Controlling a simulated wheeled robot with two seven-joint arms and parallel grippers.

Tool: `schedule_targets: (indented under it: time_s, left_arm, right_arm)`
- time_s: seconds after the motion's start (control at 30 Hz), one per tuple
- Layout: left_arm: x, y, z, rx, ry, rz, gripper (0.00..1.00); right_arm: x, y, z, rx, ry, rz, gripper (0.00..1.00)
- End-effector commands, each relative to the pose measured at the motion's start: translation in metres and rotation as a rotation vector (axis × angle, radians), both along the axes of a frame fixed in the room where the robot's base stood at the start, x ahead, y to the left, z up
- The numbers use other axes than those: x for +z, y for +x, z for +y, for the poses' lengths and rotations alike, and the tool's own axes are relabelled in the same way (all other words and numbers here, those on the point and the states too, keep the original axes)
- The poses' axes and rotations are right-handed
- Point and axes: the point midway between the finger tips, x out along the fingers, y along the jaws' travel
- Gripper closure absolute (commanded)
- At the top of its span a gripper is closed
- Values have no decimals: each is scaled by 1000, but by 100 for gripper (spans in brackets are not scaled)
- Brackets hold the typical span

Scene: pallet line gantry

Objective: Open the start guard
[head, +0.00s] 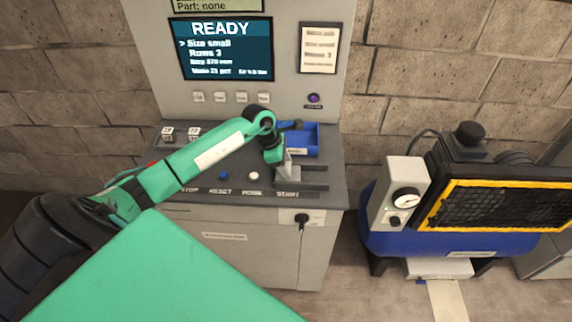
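The START label (287,194) is at the front edge of the console's sloped panel, right of the STOP, RESET and MODE labels. My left gripper (316,177) is over the right end of this panel, just above the START label. Its two grey fingers point right and look apart, with nothing visible between them. The start guard cannot be made out; the gripper covers the panel area behind the START label. My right gripper is not in view.
The console screen (221,47) reads READY. A blue bin (305,137) stands behind the gripper. A blue button (223,175) and a white button (254,175) lie left of it. A compressor (460,200) stands on the floor at right.

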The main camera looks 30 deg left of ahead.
Motion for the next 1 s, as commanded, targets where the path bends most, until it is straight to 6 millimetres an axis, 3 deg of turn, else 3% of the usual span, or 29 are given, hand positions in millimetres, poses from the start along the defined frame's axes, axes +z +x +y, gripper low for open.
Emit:
schedule_targets:
  time_s: [0.23,0.5,0.7,1.0]
  left_arm:
    - [-1,5,-6,-1,-2,-3,90]
    - [-3,29,-46,-2,-4,-5,90]
    - [-1,41,-65,-1,-2,-2,90]
    - [1,42,-69,1,0,0,90]
  right_arm:
    - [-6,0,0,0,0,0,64]
    - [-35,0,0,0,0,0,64]
    - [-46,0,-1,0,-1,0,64]
    - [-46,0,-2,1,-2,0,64]
